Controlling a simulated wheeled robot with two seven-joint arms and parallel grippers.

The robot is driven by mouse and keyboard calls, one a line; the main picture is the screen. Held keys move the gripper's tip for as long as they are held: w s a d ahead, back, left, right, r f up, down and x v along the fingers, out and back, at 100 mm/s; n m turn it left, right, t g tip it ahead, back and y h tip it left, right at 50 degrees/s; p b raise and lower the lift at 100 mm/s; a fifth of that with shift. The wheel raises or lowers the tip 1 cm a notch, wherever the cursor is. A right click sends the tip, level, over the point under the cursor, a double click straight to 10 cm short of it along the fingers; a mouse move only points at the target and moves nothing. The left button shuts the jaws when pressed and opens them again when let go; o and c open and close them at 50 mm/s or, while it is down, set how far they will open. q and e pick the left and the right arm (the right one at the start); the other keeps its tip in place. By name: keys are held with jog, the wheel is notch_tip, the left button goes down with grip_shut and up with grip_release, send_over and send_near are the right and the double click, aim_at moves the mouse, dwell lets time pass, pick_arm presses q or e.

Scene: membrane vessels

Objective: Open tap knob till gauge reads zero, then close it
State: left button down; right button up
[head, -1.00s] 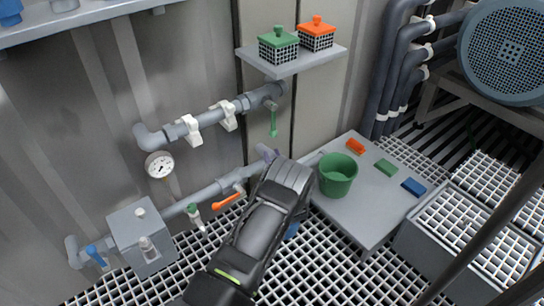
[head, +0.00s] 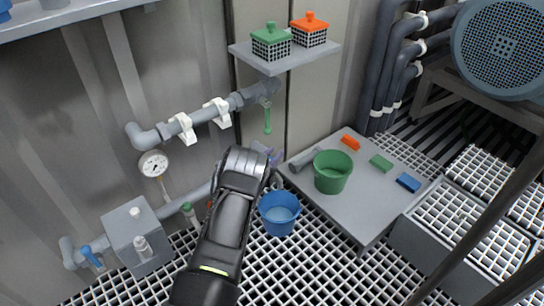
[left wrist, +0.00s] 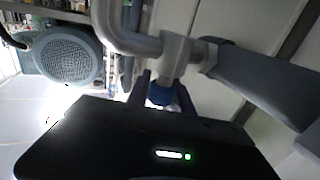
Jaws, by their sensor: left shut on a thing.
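The round white gauge (head: 153,163) is on the left, below the upper pipe; its needle is too small to read. My left gripper (head: 262,160) is at the end of the lower pipe, its arm covering part of that pipe. In the left wrist view its fingers (left wrist: 161,88) are shut on a blue piece (left wrist: 160,96), which looks like the tap knob under a grey pipe fitting (left wrist: 176,52). In the head view the gripper hides the knob. A blue bucket (head: 279,214) stands on the grating just below and right of the gripper. My right gripper is not in view.
A grey platform (head: 345,215) at the right holds a green bucket (head: 333,172) and small coloured blocks. Other levers on the pipes are green (head: 267,120) and blue (head: 91,257). A shelf (head: 290,58) with two caged boxes hangs above.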

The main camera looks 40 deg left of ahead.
pick_arm(q)
jog(key=shift+d+m+h+b, duration=0.15)
jog(key=shift+m+h+b, duration=0.25)
jog(key=shift+m+h, duration=0.75)
jog(key=shift+h, duration=0.45)
jog(key=c, duration=1.1)
grip_release()
jog(key=shift+d, duration=0.1)
jog(key=shift+s, duration=0.1)
jog(key=shift+s+a+n+p, duration=0.25)
jog(key=shift+s+p, duration=0.1)
jog(key=shift+s, duration=0.3)
jog(key=s+p, duration=0.1)
jog(key=s, duration=0.5)
jog(key=shift+s+p, duration=0.1)
jog(key=shift+p, duration=0.2)
jog(key=shift+a, duration=0.1)
